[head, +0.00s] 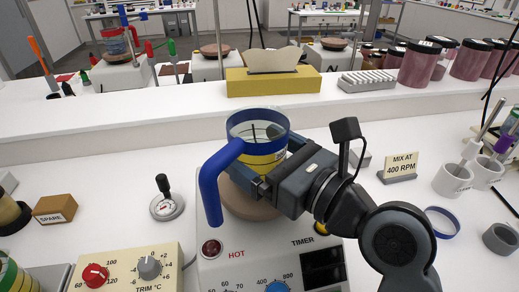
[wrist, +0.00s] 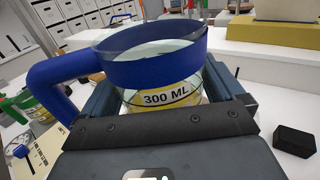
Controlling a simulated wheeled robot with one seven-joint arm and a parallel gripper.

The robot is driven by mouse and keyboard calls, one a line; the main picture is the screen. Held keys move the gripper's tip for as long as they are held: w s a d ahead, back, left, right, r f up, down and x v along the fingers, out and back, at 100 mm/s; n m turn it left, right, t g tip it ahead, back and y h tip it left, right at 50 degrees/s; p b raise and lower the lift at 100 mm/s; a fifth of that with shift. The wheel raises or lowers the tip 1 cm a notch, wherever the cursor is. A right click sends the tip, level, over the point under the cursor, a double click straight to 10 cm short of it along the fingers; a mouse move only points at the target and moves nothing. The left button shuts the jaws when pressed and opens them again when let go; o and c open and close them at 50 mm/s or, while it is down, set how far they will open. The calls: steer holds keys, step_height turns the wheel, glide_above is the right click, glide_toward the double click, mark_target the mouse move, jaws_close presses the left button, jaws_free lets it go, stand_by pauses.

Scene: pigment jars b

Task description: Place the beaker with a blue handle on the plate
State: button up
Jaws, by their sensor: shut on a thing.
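The beaker (head: 257,150) is clear glass with a blue rim band, a yellow band and a large blue handle (head: 215,180) on its left. My gripper (head: 266,174) is shut on the beaker's body and holds it upright. The round brown plate (head: 248,208) is on top of the white hotplate unit, below the beaker. The beaker and gripper hide part of the plate. I cannot tell whether the beaker's base touches it.
The hotplate's front has a red HOT lamp (head: 211,248) and knobs. A TRIM box (head: 125,270) and a small gauge (head: 166,206) stand to the left. A yellow box (head: 273,83) is behind.

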steer(key=shift+f, duration=0.6)
steer(key=o, duration=1)
